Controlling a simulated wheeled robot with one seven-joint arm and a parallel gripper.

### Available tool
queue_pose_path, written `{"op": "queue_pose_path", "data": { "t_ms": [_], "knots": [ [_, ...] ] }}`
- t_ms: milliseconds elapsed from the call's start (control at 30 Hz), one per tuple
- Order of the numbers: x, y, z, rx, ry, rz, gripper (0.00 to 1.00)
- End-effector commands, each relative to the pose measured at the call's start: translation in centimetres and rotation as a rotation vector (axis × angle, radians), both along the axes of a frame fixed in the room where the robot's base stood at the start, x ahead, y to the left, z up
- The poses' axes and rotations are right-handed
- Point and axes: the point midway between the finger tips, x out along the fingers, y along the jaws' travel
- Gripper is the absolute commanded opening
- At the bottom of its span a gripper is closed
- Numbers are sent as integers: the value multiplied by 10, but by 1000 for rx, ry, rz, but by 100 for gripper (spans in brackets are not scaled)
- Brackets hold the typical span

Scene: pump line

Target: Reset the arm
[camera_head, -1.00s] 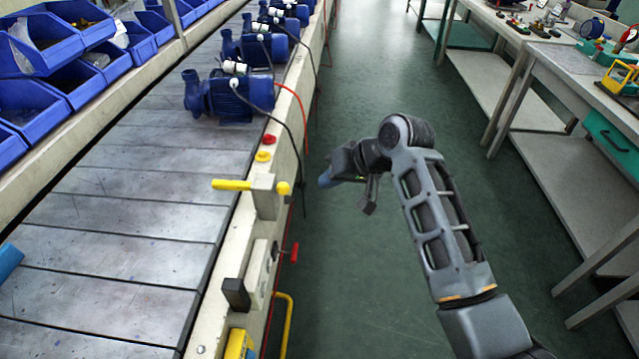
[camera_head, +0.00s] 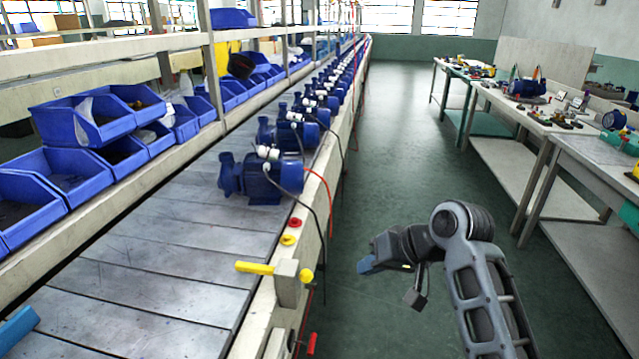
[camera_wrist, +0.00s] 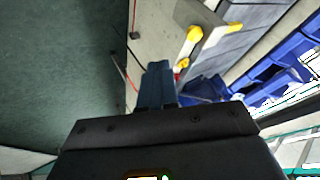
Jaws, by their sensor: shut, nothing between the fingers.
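My gripper (camera_head: 366,266) is at the end of my folded arm, over the aisle floor just right of the conveyor's edge. Its blue fingers point left toward the line and are together, with nothing between them. In the wrist view the blue fingers (camera_wrist: 157,84) also show closed, in front of the conveyor's side rail. They appear apart from the rail and from the yellow-handled lever (camera_head: 256,268) mounted on it. The lever also shows in the wrist view (camera_wrist: 190,45).
Several blue pumps (camera_head: 262,178) stand in a row on the conveyor (camera_head: 150,255). Blue bins (camera_head: 65,176) line the left shelf. Red and yellow buttons (camera_head: 289,239) sit on the rail. Workbenches (camera_head: 530,125) stand at the right. The green aisle floor (camera_head: 395,150) is clear beyond my arm.

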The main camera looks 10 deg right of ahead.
Motion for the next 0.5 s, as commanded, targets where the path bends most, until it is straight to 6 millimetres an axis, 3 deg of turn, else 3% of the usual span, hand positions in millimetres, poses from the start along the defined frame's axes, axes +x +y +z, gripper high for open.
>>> {"op": "queue_pose_path", "data": {
  "t_ms": [167, 300, 500],
  "knots": [
    [-27, 6, -37, 9, -31, -48, 0],
    [-64, 8, -74, 9, -86, -116, 0],
    [-126, 5, -111, -15, -171, -207, 0]
  ]
}}
